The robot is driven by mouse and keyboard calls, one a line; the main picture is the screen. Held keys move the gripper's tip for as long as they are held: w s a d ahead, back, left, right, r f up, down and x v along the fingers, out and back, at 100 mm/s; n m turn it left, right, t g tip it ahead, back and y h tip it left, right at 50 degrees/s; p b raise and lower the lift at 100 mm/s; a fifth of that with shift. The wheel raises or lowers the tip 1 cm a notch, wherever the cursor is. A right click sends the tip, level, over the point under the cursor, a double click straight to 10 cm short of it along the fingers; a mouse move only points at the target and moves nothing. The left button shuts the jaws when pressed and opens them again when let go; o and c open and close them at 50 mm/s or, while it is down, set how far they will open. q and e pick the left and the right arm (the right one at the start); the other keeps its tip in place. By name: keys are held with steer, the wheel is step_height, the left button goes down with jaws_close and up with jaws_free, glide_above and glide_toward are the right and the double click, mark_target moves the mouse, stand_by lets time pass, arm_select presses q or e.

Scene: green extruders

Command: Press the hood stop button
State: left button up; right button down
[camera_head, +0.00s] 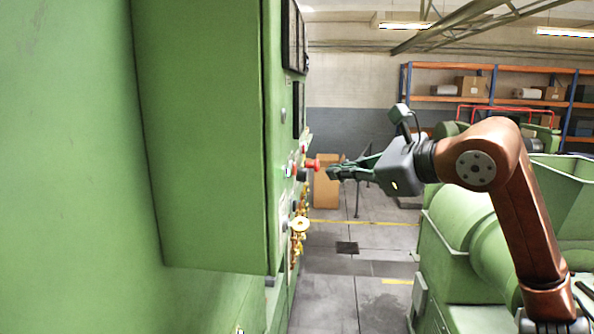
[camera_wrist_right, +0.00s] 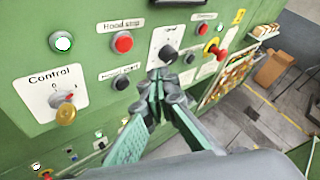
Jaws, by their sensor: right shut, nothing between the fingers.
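The hood stop button (camera_wrist_right: 122,42) is a round red button below the label "Hood stop" on the green panel in the right wrist view. In the head view the panel is seen nearly edge-on, so I cannot single this button out. My right gripper (camera_wrist_right: 163,82) is shut and empty, its fingertips below and to the right of the red button in the wrist view, just under a dark knob (camera_wrist_right: 168,54). In the head view the right gripper (camera_head: 333,173) points left at the panel, with a gap to its face. My left gripper is not in view.
A red mushroom button (camera_wrist_right: 216,49) on a yellow base lies right of the knob. A black button (camera_wrist_right: 122,82) sits below the red one. A control switch (camera_wrist_right: 65,97) is at left. A green machine (camera_head: 470,240) stands behind my right arm.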

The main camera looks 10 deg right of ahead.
mark_target(294, 169)
steer(key=shift+w+a+p, duration=0.15)
steer(key=shift+w+a, duration=0.05)
steer(key=shift+a, duration=0.5)
steer(key=shift+w+a+p, duration=0.15)
steer(key=shift+w+a, duration=0.05)
steer(key=shift+a, duration=0.55)
steer(key=shift+w+a+p, duration=0.15)
steer(key=shift+w+a, duration=0.05)
steer(key=shift+a, duration=0.5)
steer(key=shift+a, duration=0.1)
steer(key=shift+w+a, duration=0.15)
steer(key=shift+a, duration=0.2)
steer(key=shift+a+p, duration=0.35)
stand_by(0.4)
steer(key=shift+d, duration=0.8)
